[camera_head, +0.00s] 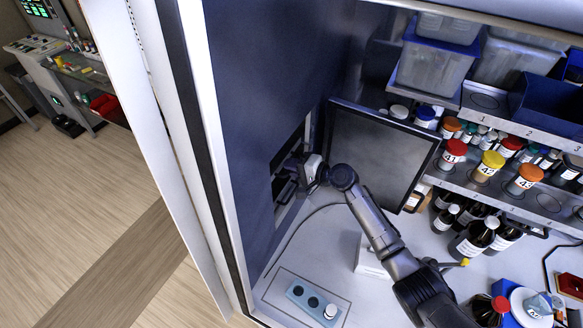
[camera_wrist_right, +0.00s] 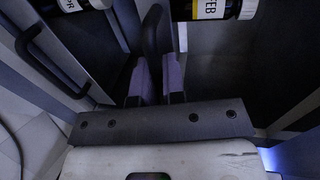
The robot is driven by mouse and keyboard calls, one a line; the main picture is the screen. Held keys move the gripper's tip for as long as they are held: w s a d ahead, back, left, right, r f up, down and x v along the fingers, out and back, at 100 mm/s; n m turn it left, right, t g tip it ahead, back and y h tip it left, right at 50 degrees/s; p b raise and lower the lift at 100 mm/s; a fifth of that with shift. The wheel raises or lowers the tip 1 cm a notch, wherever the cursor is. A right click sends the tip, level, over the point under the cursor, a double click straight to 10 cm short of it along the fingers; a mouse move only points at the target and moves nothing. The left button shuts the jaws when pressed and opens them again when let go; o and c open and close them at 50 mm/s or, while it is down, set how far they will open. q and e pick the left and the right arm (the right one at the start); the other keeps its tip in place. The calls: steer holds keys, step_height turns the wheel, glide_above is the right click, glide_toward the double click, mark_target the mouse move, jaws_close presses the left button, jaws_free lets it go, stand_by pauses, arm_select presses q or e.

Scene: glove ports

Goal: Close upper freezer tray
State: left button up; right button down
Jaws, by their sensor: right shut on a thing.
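The freezer opening (camera_head: 288,190) is a dark recess in the blue wall at the left of the work chamber in the head view. My right gripper (camera_head: 297,170) reaches into its mouth. In the right wrist view my right gripper (camera_wrist_right: 160,78) is shut, with its purple-grey fingers on a dark upright handle (camera_wrist_right: 154,30). It looks like a tray handle, but I cannot tell for sure which tray it belongs to. Bottles with labels, one marked FEB (camera_wrist_right: 212,9), lie beyond the fingers. How far the tray stands out is hidden. My left gripper is not in view.
A second black handle (camera_wrist_right: 48,62) shows at the left of the wrist view. Shelves with numbered jars (camera_head: 488,166) and brown bottles (camera_head: 476,236) lie to the right. A blue block (camera_head: 303,294) sits on the white floor below.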

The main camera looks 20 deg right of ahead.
steer(key=shift+f, duration=0.15)
steer(key=c, duration=1.2)
jaws_free()
steer(key=shift+w+a, duration=0.15)
steer(key=shift+c, duration=0.2)
steer(key=shift+r, duration=0.2)
steer(key=shift+b+v, duration=1.3)
steer(key=shift+v, duration=5.5)
